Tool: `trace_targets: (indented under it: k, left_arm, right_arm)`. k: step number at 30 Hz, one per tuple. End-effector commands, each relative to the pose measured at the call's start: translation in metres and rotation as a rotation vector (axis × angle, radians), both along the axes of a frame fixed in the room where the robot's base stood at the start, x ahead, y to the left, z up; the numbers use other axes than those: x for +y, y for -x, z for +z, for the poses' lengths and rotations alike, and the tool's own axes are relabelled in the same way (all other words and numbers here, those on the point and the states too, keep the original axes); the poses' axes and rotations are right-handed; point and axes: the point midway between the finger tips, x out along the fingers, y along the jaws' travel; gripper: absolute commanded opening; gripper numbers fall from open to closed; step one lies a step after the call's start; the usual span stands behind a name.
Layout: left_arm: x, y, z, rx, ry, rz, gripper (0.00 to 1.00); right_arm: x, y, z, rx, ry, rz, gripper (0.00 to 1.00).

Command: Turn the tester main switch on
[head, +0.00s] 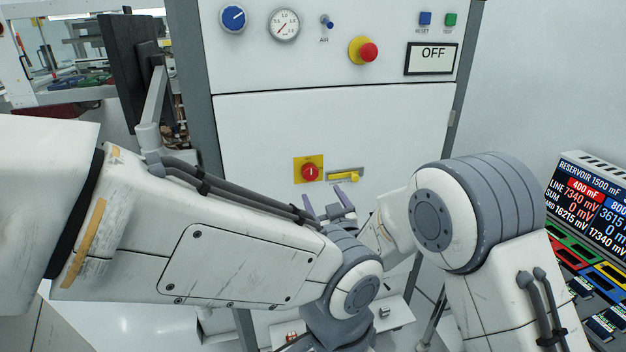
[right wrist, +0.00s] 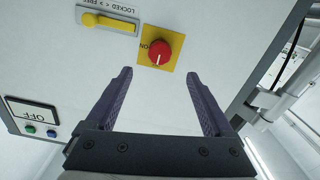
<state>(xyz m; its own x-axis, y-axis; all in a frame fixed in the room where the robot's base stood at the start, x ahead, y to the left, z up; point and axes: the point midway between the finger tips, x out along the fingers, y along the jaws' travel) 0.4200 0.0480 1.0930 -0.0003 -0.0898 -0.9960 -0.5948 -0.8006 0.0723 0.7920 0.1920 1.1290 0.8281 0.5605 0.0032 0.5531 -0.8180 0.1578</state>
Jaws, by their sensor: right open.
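The main switch (head: 309,172) is a red round knob on a yellow plate on the white cabinet front. Its white mark looks upright in the head view. The right wrist view shows the knob (right wrist: 161,50) upside down, with ON lettering beside it. My right gripper (head: 325,204) is open and empty, its purple fingers just below the switch in the head view. In the right wrist view the fingertips (right wrist: 158,74) stand either side of the knob's line, apart from it. My left arm crosses the lower left; its gripper does not show.
A yellow slide latch (head: 346,176) marked LOCKED/FREE sits right of the switch. Above are a display reading OFF (head: 432,54), a red push button (head: 368,52), a gauge (head: 284,25) and a blue knob (head: 233,17). A reservoir screen (head: 590,205) stands at right.

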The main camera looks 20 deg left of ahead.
Motion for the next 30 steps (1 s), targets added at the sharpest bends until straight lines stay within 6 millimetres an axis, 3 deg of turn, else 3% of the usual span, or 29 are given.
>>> trace_targets:
  k: [15,21,30]
  left_arm:
    - [0.0,0.0,0.032,0.0,0.0,0.0,0.0]
    - [0.0,0.0,0.037,0.0,0.0,0.001,0.0]
    - [0.0,0.0,0.037,0.0,0.0,0.001,0.0]
  right_arm:
    - [0.043,-0.066,0.002,0.002,0.001,-0.001,0.87]
    - [0.052,-0.078,0.001,0.002,0.002,-0.001,0.87]
    - [0.054,-0.081,0.0,0.003,0.001,0.0,0.87]
